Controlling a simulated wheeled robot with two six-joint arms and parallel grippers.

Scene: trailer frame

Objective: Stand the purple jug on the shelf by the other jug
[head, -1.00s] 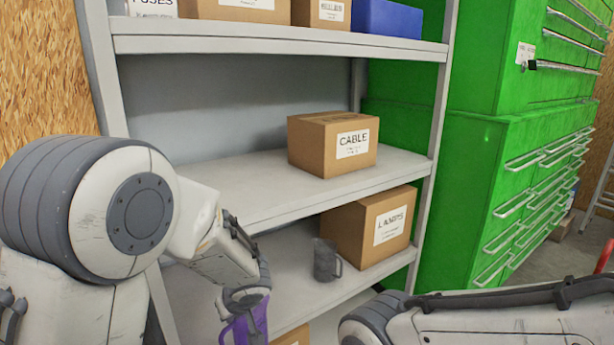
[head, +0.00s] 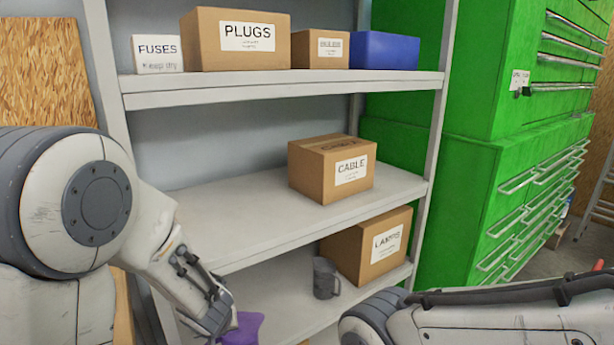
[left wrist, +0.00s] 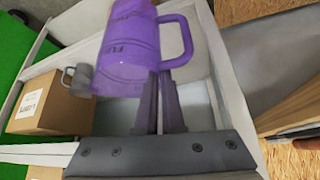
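The purple jug (head: 243,327) is at the bottom of the head view, partly cut off by the frame and partly behind my left gripper (head: 222,318). In the left wrist view the purple jug (left wrist: 132,50) shows its side and handle. My left gripper's fingers (left wrist: 160,100) reach up to the jug and are shut on it. The other jug, grey (head: 326,278), stands upright on the lower shelf (head: 275,290), and it also shows in the left wrist view (left wrist: 80,76). I cannot tell whether the purple jug touches the shelf. My right gripper is out of view.
A LAMPS box (head: 375,247) stands right behind the grey jug. The CABLE box (head: 332,170) sits on the middle shelf (head: 235,215) above. Lower shelf left of the grey jug is clear. A green cabinet (head: 500,190) stands at right.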

